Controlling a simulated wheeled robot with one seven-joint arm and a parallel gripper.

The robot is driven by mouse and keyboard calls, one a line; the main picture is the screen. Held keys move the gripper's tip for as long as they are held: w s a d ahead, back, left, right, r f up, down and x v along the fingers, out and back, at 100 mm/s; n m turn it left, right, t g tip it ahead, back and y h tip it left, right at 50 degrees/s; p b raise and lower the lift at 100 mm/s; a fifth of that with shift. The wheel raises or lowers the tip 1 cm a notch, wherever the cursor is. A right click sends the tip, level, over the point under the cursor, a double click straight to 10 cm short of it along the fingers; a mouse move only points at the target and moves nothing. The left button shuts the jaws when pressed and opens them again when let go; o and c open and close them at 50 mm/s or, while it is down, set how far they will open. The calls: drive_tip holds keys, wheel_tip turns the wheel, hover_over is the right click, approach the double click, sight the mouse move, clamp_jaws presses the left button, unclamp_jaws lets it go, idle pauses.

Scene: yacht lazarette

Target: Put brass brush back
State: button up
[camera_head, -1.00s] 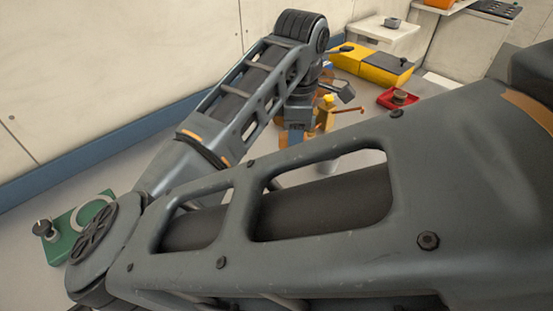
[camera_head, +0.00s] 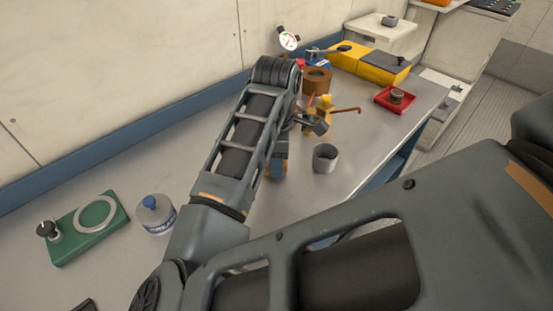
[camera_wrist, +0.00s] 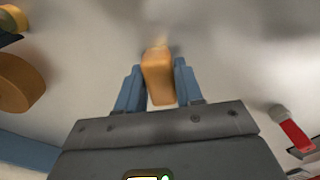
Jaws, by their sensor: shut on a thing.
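In the wrist view an orange-tan block-like handle (camera_wrist: 157,78), which looks like the brass brush's handle, stands between the two blue fingers of my gripper (camera_wrist: 158,88). The gripper is shut on it. The handle's far end is blurred, and I cannot make out any bristles. In the head view my gripper (camera_head: 279,168) is low over the workbench (camera_head: 345,185), left of a grey cup (camera_head: 325,158), and mostly hidden behind my arm. I cannot tell whether the brush touches the bench.
Beyond the gripper are a brown ring-shaped roll (camera_head: 316,82) and a copper-coloured hooked rod (camera_head: 346,110). A red tray (camera_head: 391,103) and yellow boxes (camera_head: 376,65) stand further back. A bottle (camera_head: 155,215) and green board (camera_head: 70,238) are at left. The bench's right edge is near the cup.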

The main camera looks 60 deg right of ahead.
drive_tip(key=shift+f, duration=0.15)
drive_tip(key=o, duration=1)
